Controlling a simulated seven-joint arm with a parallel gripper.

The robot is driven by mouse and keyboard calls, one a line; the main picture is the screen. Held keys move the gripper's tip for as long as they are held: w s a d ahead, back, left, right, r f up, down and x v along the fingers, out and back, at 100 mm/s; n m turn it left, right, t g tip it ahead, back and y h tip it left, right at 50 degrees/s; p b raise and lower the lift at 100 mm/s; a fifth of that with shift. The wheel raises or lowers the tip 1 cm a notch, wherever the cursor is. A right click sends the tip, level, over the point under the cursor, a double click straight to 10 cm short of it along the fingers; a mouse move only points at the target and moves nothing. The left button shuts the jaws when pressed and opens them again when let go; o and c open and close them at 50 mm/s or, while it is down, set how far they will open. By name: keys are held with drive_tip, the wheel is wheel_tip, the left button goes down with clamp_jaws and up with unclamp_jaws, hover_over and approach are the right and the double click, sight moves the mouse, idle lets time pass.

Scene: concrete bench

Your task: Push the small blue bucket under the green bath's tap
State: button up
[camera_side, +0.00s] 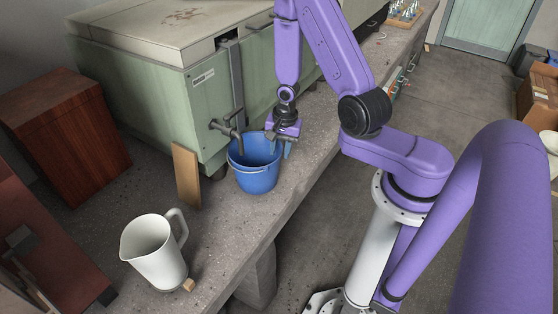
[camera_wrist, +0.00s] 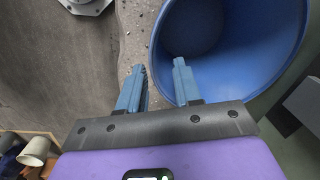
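The blue bucket (camera_side: 257,178) stands upright on the concrete bench, close to the front of the green bath (camera_side: 155,98). The bath's tap (camera_side: 226,127) reaches out by the bucket's left rim in the side view; I cannot tell exactly how far its spout overlaps the opening. My gripper (camera_side: 281,147) is at the bucket's right rim, fingers down. In the wrist view my gripper (camera_wrist: 160,66) is open, one finger outside the bucket (camera_wrist: 285,42) and the other over its opening, with the rim between them. Contact with the rim cannot be told.
A white jug (camera_side: 154,254) stands on the bench in front. A wooden board (camera_side: 186,175) leans by the bath's corner, left of the bucket. A brown wooden box (camera_side: 65,135) is at left. The bench's front edge drops to the floor right of the bucket.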

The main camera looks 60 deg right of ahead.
drive_tip(key=shift+w+a+f, duration=0.1)
drive_tip(key=shift+f, duration=1.35)
drive_tip(key=shift+w+f, duration=0.1)
drive_tip(key=shift+f, duration=1.3)
clamp_jaws()
